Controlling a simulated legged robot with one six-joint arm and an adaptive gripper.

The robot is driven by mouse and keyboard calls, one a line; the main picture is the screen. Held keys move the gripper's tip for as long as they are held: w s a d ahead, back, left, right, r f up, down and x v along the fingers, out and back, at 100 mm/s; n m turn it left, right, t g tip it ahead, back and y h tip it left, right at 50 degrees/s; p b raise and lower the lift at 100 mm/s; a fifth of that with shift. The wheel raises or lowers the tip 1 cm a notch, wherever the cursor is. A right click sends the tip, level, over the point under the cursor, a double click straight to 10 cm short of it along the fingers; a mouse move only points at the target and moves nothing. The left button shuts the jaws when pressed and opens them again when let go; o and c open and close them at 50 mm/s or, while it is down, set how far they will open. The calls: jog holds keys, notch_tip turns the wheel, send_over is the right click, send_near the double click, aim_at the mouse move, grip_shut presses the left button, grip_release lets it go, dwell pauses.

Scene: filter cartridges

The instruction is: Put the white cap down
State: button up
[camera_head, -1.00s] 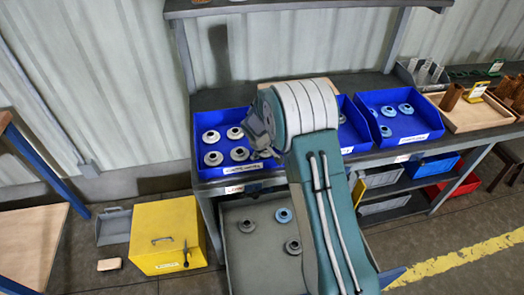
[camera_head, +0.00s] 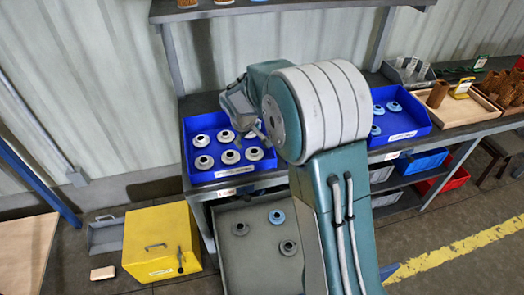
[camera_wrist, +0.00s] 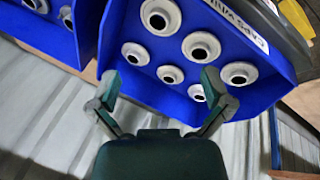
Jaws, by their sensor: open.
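Several white caps, round with dark centre holes, lie in a blue bin (camera_head: 200,179) on the bench at left in the head view. One white cap (camera_head: 204,162) sits in the front left of that bin. In the wrist view the blue bin (camera_wrist: 118,28) carries a label that seems to read caps white, upside down, and several white caps (camera_wrist: 161,16) lie inside. My gripper (camera_wrist: 160,85) is open, with nothing between its fingers. It is above the bin, and its right finger overlaps a cap in the picture. Which cap was last held cannot be told.
A second blue bin (camera_head: 410,128) with blue caps stands right of my arm. Below the bench, a grey tray (camera_head: 236,272) holds two grey caps and a blue one. A yellow box (camera_head: 160,225) stands on the floor at left. A shelf (camera_head: 300,8) runs above the bench.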

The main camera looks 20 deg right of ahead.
jog(key=s+d+r+m+t+y, duration=0.1)
jog(key=s+r+m, duration=0.1)
jog(key=s+r, duration=0.75)
jog(key=s+d+r+m, duration=0.2)
jog(key=s+r, duration=0.5)
jog(key=s, duration=0.6)
jog(key=s+m+t+y, duration=0.1)
jog(key=s+m, duration=0.1)
jog(key=s, duration=0.8)
jog(key=shift+s+a+f, duration=0.3)
jog(key=shift+s+f, duration=0.05)
jog(key=shift+s, duration=0.05)
